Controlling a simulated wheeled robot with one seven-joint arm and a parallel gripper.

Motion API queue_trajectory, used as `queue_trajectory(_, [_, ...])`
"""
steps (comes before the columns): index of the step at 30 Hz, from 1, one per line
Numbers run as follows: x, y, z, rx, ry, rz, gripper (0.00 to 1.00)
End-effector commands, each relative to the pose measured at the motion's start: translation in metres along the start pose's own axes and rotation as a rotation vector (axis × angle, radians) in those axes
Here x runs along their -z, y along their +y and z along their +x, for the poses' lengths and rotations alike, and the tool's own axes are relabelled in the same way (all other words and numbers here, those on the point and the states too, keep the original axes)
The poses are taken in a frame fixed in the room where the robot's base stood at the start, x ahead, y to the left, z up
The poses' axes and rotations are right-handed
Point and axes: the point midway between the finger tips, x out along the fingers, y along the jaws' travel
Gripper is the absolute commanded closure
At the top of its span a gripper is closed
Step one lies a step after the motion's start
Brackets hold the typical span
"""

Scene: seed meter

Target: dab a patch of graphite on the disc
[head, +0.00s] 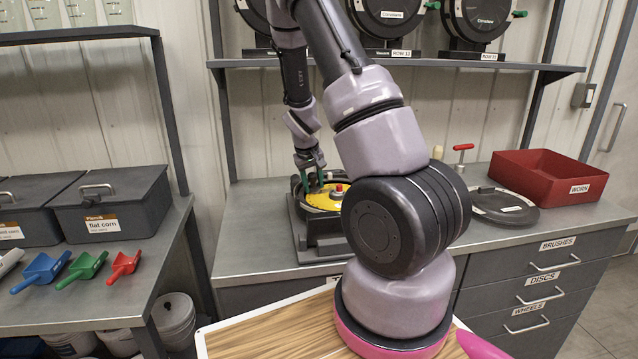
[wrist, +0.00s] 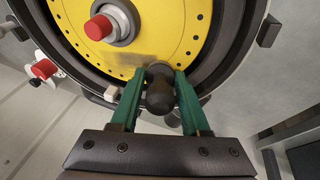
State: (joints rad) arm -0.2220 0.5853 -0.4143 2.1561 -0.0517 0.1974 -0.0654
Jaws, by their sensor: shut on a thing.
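The yellow disc (head: 318,203) sits in the black round meter housing on the bench, and also shows in the wrist view (wrist: 178,48). It has a ring of small holes and a red hub knob (wrist: 98,27). My gripper (wrist: 160,88) has green fingers shut on a dark, rounded tool (wrist: 160,97), seen nearly end-on over the disc's rim. In the head view my gripper (head: 313,178) is at the disc's far left part. The tool's far tip is hidden, so I cannot tell whether it touches the disc.
A black round lid (head: 503,208), a red-handled tool (head: 462,152) and a red WORN bin (head: 548,178) are on the bench at right. Scoops (head: 82,268) and grey boxes (head: 113,205) stand on the left bench. A shelf (head: 510,65) with more meters is above.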

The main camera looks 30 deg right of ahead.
Motion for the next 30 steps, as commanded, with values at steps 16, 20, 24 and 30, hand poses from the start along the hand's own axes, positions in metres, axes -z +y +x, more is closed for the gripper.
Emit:
queue_trajectory(16, [0.005,0.001,-0.015,0.0,0.003,0.0,1.0])
queue_trajectory(20, [0.008,0.004,-0.027,0.0,0.003,0.0,1.0])
queue_trajectory(24, [0.012,0.007,-0.041,0.0,0.004,0.0,1.0])
queue_trajectory(30, [0.015,0.011,-0.055,0.0,0.002,0.0,1.0])
